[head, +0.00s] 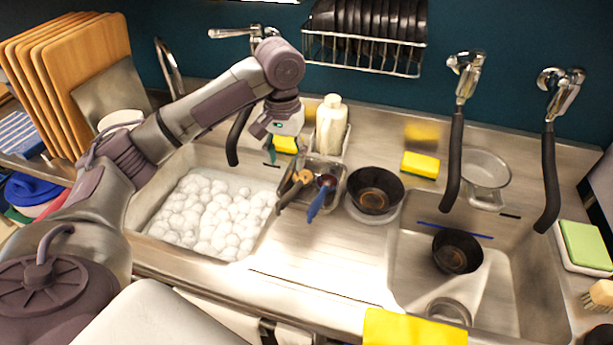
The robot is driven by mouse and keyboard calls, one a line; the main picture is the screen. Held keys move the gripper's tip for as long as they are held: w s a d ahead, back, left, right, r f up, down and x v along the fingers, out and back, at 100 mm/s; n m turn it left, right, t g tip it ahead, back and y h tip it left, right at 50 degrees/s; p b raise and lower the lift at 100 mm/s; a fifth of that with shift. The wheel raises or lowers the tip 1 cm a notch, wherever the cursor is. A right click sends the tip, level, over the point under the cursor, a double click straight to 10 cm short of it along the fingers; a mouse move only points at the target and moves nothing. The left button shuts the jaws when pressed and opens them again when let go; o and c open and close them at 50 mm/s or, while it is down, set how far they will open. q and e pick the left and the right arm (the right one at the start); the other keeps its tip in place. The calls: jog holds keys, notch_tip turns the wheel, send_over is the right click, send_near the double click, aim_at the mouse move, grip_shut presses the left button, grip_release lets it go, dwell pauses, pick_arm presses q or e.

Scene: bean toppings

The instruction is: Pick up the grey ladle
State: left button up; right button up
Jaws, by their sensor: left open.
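My left gripper (271,150) hangs, open, above the back right edge of the foam-filled sink, to the left of a clear tub. The clear tub (340,166) stands on the counter between the two sinks and holds utensils. One utensil with a dark brown handle (291,192) leans out toward the front left. One with a blue handle (319,203) leans out toward the front. Their heads are small and partly hidden in the tub, so I cannot tell which is the grey ladle. The gripper is apart from these handles. My right gripper is out of view.
A white bottle (331,125) stands behind the tub, and a dark bowl (376,188) sits to its right. Black-sleeved taps (453,160) hang over the right sink (404,250). A yellow sponge (420,165) lies at the back. Counter in front of the tub is clear.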

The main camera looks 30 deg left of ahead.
pick_arm(q)
jog(key=p, duration=0.1)
send_over(287, 195)
jog(key=s, duration=0.2)
jog(key=f, duration=0.5)
jog(key=shift+w+f, duration=0.2)
jog(key=shift+f, duration=0.1)
jog(key=shift+w+d+f, duration=0.1)
jog(key=shift+w+f, duration=0.1)
jog(key=shift+f, duration=0.3)
jog(key=shift+w+f, duration=0.2)
jog(key=shift+f, duration=0.3)
jog(key=shift+f+p, duration=0.4)
jog(key=shift+f, duration=0.1)
jog(key=f, duration=0.2)
jog(key=f+p, duration=0.1)
jog(key=shift+w+f, duration=0.3)
jog(key=shift+f, duration=0.3)
jog(key=c, duration=0.6)
grip_shut()
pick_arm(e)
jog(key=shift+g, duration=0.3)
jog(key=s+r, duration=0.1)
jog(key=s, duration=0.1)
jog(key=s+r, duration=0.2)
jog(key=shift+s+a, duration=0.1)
